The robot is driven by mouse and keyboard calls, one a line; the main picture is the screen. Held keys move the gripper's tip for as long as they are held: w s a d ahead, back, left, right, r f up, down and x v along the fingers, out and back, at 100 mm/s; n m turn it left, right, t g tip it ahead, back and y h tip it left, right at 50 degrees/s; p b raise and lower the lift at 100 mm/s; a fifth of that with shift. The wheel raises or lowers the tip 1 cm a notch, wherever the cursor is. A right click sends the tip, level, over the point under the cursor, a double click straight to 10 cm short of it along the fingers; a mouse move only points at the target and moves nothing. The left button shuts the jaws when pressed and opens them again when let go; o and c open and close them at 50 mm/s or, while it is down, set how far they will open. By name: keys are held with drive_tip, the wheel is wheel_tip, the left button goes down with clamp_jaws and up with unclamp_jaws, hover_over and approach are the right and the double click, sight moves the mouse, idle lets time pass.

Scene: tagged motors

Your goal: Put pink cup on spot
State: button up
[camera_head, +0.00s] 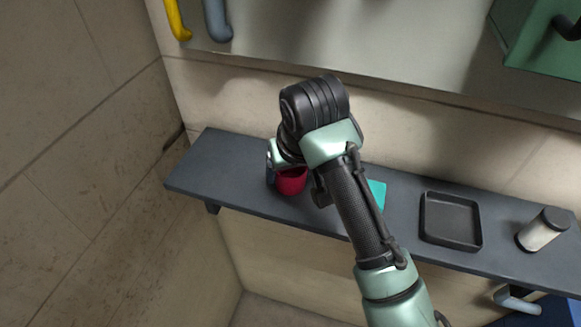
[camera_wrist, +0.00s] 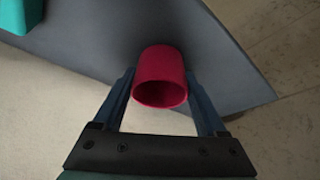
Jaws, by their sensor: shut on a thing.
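The pink cup (camera_head: 291,182) is at the left part of the grey shelf in the head view, partly hidden by my arm. In the wrist view the cup (camera_wrist: 161,78) sits between the two fingers of my gripper (camera_wrist: 161,92), its open mouth facing the camera. My gripper is shut on the cup, one finger on each side. Whether the cup touches the shelf cannot be told.
The grey shelf (camera_head: 225,165) is narrow, with a wall behind it. A green box (camera_head: 540,40) hangs above right. The shelf's left end is clear.

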drive_tip(key=shift+f, duration=0.15)
drive_tip(key=o, duration=1.3)
drive_tip(key=shift+r, duration=0.3)
drive_tip(key=v, duration=1.2)
drive_tip(key=shift+f+b, duration=0.1)
drive_tip(key=shift+b, duration=0.2)
